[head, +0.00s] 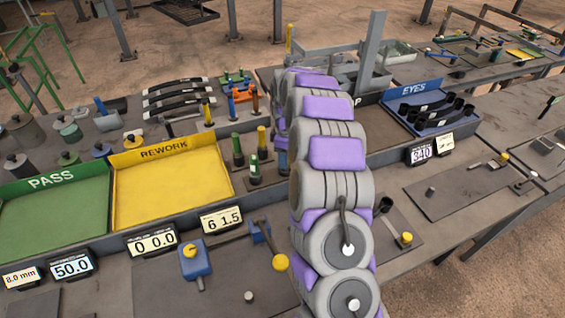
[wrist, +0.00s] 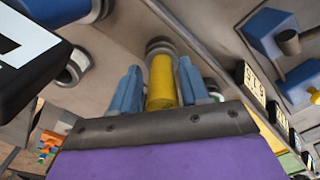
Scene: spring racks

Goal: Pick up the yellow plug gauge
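The yellow plug gauge (wrist: 162,82) is a yellow cylinder with a grey round end, seen in the wrist view between the two blue fingers of my gripper (wrist: 160,88). One finger stands on each side of it, with a narrow gap showing along each side. The fingers look open around it, not pressed on it. In the head view my grey and purple arm hides my fingers and the spot where they are. A yellow-topped plug (head: 262,140) shows left of my arm there; I cannot tell if it is the same one.
A 61.5 display (head: 221,220) and a blue gauge (head: 195,258) sit in front. The blue EYES tray (head: 432,122) and a 340 display (head: 421,154) are to the right.

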